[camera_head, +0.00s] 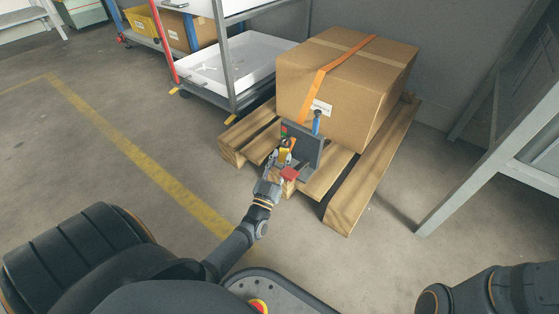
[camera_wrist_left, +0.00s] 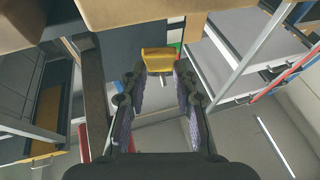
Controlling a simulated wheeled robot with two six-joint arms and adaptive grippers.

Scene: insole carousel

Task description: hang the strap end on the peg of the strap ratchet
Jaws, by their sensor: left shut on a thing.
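The strap ratchet (camera_head: 302,142) is a dark grey upright plate on a base at the pallet's near edge, with a blue handle (camera_head: 316,126) and a red block (camera_head: 289,174). My left gripper (camera_head: 283,154) is in front of the plate, shut on a small yellow piece that looks like the strap end (camera_head: 285,156). In the left wrist view the yellow piece (camera_wrist_left: 157,60) sits at the fingertips. The orange strap (camera_head: 318,78) runs over the box and down behind the plate; its link to the yellow piece is hidden. I cannot make out the peg clearly. My right gripper is out of view.
A cardboard box (camera_head: 345,85) stands on a wooden pallet (camera_head: 345,208) behind the ratchet. A shelf cart with white trays (camera_head: 255,52) is at the back left. A grey metal frame (camera_head: 495,152) stands at the right. The floor left of the pallet is clear.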

